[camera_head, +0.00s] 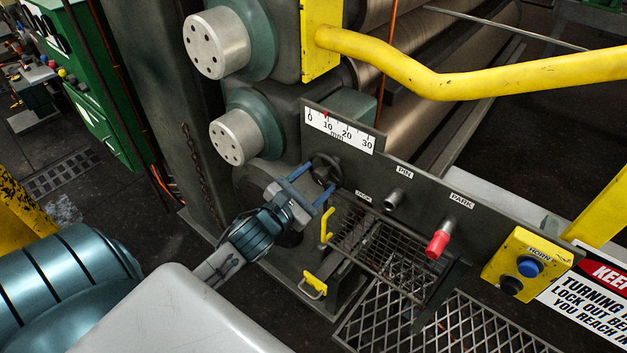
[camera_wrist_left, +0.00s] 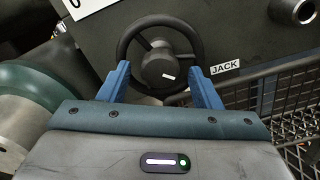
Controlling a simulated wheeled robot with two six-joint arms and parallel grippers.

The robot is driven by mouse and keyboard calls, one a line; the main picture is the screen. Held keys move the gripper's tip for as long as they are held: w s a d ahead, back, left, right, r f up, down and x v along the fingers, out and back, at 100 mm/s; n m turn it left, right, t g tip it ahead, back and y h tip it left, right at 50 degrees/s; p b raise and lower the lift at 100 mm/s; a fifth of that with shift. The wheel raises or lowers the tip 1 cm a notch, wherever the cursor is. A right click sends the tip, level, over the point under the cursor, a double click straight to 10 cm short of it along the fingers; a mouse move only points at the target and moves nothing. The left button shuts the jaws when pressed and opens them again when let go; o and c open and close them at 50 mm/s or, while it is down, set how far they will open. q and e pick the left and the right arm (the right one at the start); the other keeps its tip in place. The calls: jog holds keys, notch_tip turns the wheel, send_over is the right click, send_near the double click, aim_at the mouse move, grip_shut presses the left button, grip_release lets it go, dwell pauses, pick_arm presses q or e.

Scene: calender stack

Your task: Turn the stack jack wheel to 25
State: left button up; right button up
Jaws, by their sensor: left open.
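The black jack wheel (camera_head: 325,171) is mounted on the dark panel, left of the JACK label. It also shows in the left wrist view (camera_wrist_left: 160,56), with a dark hub carrying a small white mark. My left gripper (camera_head: 311,187) is open in front of the wheel. In the left wrist view its blue fingers (camera_wrist_left: 161,80) stand on either side of the lower part of the wheel; I cannot tell whether they touch it. The white scale (camera_head: 340,130) above the wheel runs from 0 to 30 mm, with a red pointer (camera_head: 326,114) near 10. My right gripper is not in view.
Right of the wheel are a PIN socket (camera_head: 397,200), a red PARK handle (camera_head: 438,244) and a yellow HORN box (camera_head: 526,265). A yellow hook (camera_head: 326,225) and a mesh basket (camera_head: 385,250) lie below. A yellow rail (camera_head: 470,76) crosses above.

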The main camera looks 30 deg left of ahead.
pick_arm(q)
jog(key=shift+c, duration=0.5)
jog(key=c, duration=0.9)
jog(key=shift+n, duration=0.3)
